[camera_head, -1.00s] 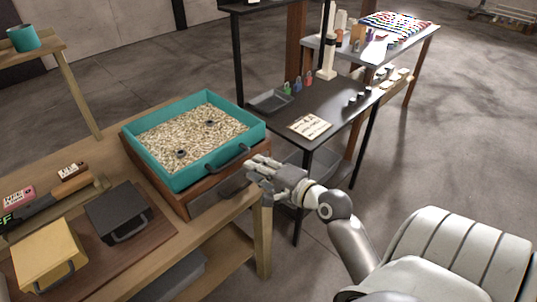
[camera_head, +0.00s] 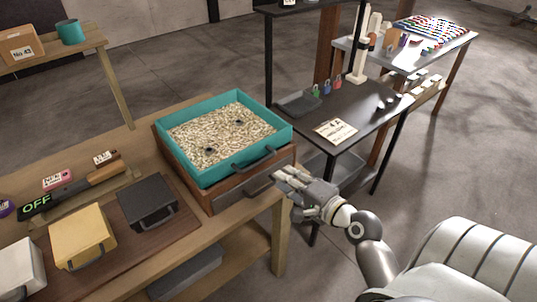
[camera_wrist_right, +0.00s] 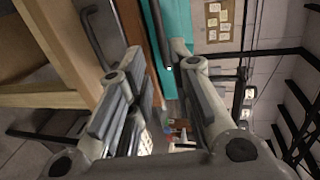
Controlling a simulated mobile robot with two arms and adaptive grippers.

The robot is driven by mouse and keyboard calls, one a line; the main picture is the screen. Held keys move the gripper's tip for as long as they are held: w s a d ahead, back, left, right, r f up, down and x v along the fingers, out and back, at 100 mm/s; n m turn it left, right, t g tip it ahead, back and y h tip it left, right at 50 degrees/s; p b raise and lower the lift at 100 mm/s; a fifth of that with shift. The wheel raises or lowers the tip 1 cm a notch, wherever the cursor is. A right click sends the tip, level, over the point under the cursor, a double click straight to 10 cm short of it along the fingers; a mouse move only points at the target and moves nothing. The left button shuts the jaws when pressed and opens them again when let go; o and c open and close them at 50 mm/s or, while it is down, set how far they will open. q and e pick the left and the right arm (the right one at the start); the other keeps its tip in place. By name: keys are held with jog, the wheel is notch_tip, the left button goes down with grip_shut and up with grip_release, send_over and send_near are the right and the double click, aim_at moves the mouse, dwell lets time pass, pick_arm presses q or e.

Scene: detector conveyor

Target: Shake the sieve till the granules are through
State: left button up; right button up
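The sieve (camera_head: 189,172) is a teal open-topped tray with a dark handle (camera_head: 253,156) on its near right side. It stands level on a wooden box with a drawer (camera_head: 232,194). Pale granules (camera_head: 215,137) cover its inside, with two small dark round things among them. My right gripper (camera_head: 279,180) is open and empty, just right of the drawer front and below the sieve handle. In the right wrist view, its fingers (camera_wrist_right: 157,52) are apart, with the teal sieve wall (camera_wrist_right: 180,18) and a dark bar beyond them. My left gripper is not in view.
On the bench lie a black bin (camera_head: 147,203), a yellow bin (camera_head: 82,238) and a wand marked OFF (camera_head: 62,198). A dark table (camera_head: 358,115) with a note card (camera_head: 336,130) stands behind. Floor is clear between my right arm and that table.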

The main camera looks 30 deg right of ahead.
aim_at(256, 163)
pick_arm(q)
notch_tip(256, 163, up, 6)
jog(key=p, duration=0.4)
pick_arm(e)
jog(key=x, duration=0.4)
jog(key=a+x, duration=0.1)
jog(key=x, duration=0.2)
jog(key=a+x, duration=0.1)
jog(key=x, duration=0.3)
jog(key=shift+w, duration=0.25)
grip_shut()
